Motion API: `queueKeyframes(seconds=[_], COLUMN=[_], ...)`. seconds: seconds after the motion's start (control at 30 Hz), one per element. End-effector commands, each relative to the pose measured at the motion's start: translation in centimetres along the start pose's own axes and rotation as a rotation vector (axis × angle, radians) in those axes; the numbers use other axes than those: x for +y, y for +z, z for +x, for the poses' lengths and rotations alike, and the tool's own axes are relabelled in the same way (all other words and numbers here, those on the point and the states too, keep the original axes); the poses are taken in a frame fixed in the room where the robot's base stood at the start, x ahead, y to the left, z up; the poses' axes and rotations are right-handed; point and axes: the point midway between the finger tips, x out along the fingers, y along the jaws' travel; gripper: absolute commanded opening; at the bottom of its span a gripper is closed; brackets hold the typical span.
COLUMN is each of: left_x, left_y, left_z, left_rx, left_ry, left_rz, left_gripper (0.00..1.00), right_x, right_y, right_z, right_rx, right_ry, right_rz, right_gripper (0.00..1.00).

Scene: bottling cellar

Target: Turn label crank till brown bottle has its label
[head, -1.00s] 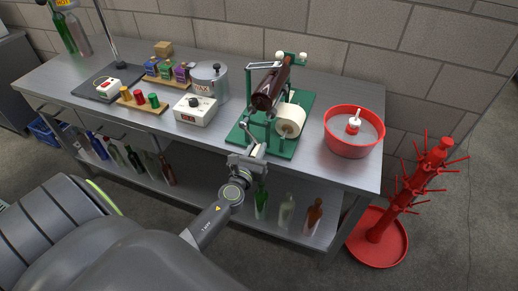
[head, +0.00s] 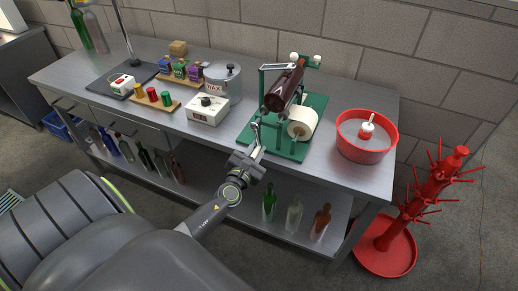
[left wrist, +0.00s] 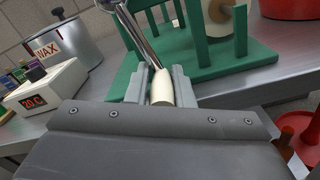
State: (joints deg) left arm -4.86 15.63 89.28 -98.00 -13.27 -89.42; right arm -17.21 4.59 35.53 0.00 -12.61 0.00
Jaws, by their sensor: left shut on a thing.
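The brown bottle (head: 284,90) lies on its side in the green label machine (head: 311,108). A white label roll (head: 301,122) sits on the machine below it. My left gripper (head: 253,153) is at the machine's front left. In the left wrist view, the left gripper (left wrist: 161,88) is shut on the crank's cream handle (left wrist: 162,90), and the shiny crank arm (left wrist: 138,32) runs up from it. I cannot tell whether a label is on the bottle. My right gripper is not in view.
A wax pot (head: 222,82) and a white control box (head: 208,109) stand left of the machine. A red basin (head: 366,140) is to its right. A red bottle tree (head: 425,200) stands on the floor. Several bottles stand on the lower shelf (head: 285,231).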

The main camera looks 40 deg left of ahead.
Motion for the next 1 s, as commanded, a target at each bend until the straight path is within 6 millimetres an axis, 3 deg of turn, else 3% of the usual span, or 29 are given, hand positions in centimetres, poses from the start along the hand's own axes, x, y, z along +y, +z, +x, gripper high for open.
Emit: queueKeyframes(seconds=[1.0], left_x=[4.0], left_y=[-1.2], left_z=[0.1], left_rx=[-0.004], left_ry=[-0.003], left_rz=[0.515], left_gripper=[0.00], right_x=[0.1], right_y=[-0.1], right_z=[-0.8], right_rx=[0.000], right_ry=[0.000], right_rz=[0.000], right_gripper=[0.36])
